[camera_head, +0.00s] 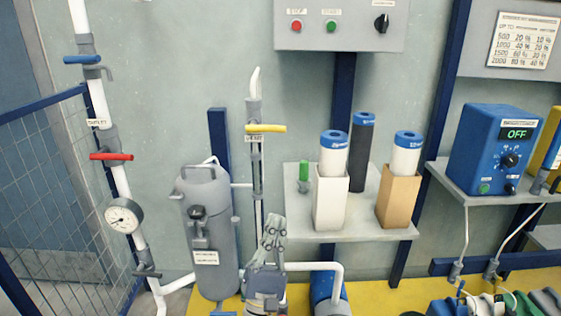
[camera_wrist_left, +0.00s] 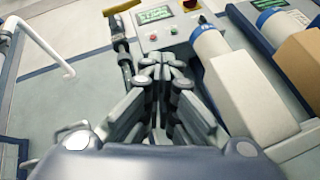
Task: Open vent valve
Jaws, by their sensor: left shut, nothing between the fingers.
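The vent valve has a yellow lever handle (camera_head: 266,128) on a thin upright grey pipe (camera_head: 256,165). The handle lies roughly level, across the pipe, above a small label too blurred to read surely. In the wrist view, the yellow handle (camera_wrist_left: 121,6) shows at the top edge, with the pipe below it. My left gripper (camera_head: 273,222) points up below the handle, apart from it, in front of the lower pipe. Its fingers (camera_wrist_left: 162,66) are closed together with nothing between them. My right gripper is not seen.
A grey filter canister (camera_head: 210,235) stands left of the pipe. A shelf (camera_head: 370,228) with white and brown boxes holding blue-capped cylinders is at the right. A red-handled valve (camera_head: 110,156) and a gauge (camera_head: 124,216) are at the left. A control box (camera_head: 342,25) hangs above.

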